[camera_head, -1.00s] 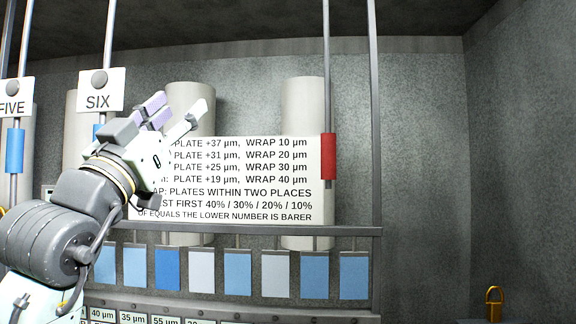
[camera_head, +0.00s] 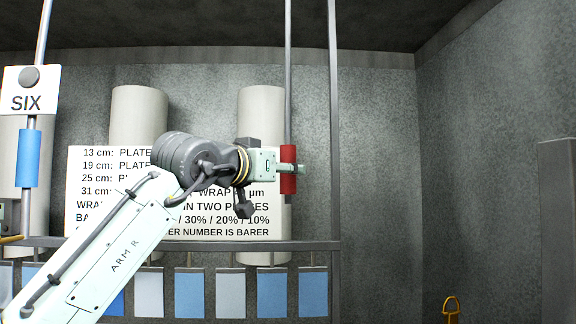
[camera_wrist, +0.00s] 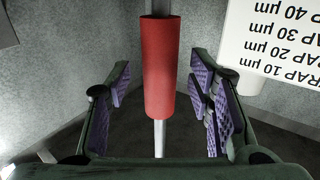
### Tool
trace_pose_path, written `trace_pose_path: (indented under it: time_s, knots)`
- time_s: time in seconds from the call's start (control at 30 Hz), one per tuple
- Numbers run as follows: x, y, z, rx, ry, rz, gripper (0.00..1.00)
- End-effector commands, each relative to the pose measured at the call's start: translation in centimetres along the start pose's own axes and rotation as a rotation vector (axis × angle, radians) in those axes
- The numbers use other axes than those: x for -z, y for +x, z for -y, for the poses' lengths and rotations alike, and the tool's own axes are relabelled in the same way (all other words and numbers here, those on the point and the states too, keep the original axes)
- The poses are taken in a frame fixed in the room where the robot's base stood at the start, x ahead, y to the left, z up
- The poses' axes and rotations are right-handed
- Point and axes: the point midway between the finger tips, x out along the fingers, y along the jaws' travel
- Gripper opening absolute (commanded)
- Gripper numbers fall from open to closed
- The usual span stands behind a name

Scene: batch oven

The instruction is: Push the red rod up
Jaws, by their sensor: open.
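The red rod (camera_head: 288,184) is a thick red sleeve on a thin grey vertical pole, in front of the wall at the right of the sign in the head view. My gripper (camera_head: 298,169) is at the height of the red sleeve and overlaps its middle. In the wrist view the red rod (camera_wrist: 160,60) stands upright between my two purple-padded fingers (camera_wrist: 162,88). The fingers are open, with a visible gap on each side of the red. The pole continues below the sleeve in that view.
A grey upright post (camera_head: 334,130) stands just right of the pole. A horizontal rail (camera_head: 310,246) runs below, with blue and white plates (camera_head: 272,292) hanging under it. A white sign (camera_head: 100,170) is behind my arm. The blue sleeve (camera_head: 28,158) under SIX is far left.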

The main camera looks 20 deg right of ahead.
Motion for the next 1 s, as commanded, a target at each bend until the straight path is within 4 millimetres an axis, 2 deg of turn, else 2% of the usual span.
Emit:
trace_pose_path:
  time_s: [0.1,0.2,0.53,1.0]
  knots:
    - [0.2,1.6,-0.1,-0.001,0.0,0.001,0.48]
    - [0.1,2.2,-0.1,-0.001,0.001,-0.001,0.48]
    - [0.0,2.6,0.0,-0.001,0.001,-0.001,0.48]
    - [0.0,2.5,0.0,0.0,0.001,-0.001,0.17]
